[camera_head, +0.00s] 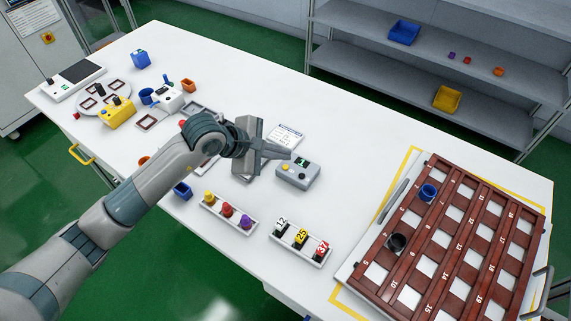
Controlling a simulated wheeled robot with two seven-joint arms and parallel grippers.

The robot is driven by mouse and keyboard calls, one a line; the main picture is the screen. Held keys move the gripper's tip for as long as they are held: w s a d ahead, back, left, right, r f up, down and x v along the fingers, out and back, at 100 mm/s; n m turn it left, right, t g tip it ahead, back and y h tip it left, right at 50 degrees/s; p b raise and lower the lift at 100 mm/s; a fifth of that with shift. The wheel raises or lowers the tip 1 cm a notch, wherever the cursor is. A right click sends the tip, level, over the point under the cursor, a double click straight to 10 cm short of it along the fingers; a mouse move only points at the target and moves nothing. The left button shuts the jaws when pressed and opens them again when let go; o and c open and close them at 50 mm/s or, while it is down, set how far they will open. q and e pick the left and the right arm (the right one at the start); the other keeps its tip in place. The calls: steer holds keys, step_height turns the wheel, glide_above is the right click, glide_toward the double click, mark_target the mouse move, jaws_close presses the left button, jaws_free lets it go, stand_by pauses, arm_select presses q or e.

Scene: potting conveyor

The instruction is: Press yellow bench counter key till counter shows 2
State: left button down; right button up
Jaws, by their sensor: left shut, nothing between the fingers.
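The bench counter is a small grey box (298,174) near the middle of the white table. A small green display (302,162) is on its top, and its digit is too small to read. The yellow key (286,167) is on the box's top, at the left. My left gripper (288,153) is shut and empty. Its fingertips are just behind the yellow key in the picture, close to the box. I cannot tell whether they touch it. My right gripper is not in view.
A printed card (287,136) lies behind the counter. In front are a rack of coloured knobs (228,216) and a rack of number tags (300,246). A brown slotted tray (450,245) fills the right side. Yellow and white devices stand at the left.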

arm_select(q)
step_height(320, 180, up, 4)
steer(key=shift+f+p, duration=0.25)
steer(key=shift+p, duration=0.35)
steer(key=shift+w, duration=0.1)
stand_by(2.3)
